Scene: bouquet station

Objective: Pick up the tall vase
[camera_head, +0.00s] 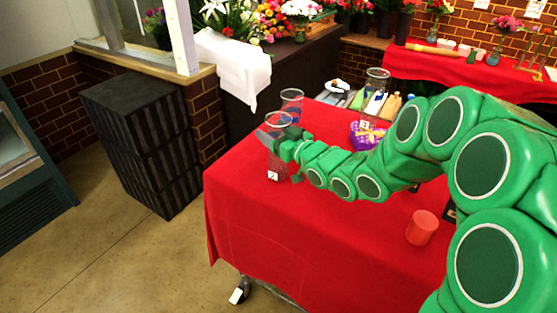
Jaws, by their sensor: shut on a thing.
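A tall clear glass vase (279,122) with a small white label low on its side stands at the near left part of the red-covered table (255,210). My gripper (279,146) is shut on the vase at about mid-height, coming from the right. The vase is upright; I cannot tell whether its base touches the cloth. My fingers hide part of its middle.
A second clear glass vase (291,97) stands close behind the held one, and another (378,76) is farther back. A purple item (366,135), several bottles and a red cylinder (422,227) are on the table. Black crates (140,140) stand left, with open floor between.

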